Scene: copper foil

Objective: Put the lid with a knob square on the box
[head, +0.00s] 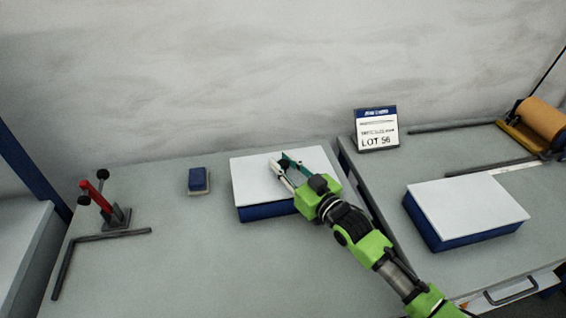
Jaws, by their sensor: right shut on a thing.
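A white-topped box with blue sides (265,212) stands in the middle of the left table. Its flat white lid (252,181) lies over it and looks roughly in line with the blue sides. My right gripper (281,165) reaches in from the lower right over this lid, its fingers shut on the lid's knob, which is too small and covered to make out. The gripper and arm hide the lid's middle and the box's front right part. A second white-topped blue box (468,212) stands on the right table. My left gripper is not in view.
A red clamp (97,197), a black angle bar (105,236) and a small blue block (198,181) are at left. A LOT 56 sign (377,130) stands behind. A copper-coloured roll (541,118) is at far right. The left table's front is clear.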

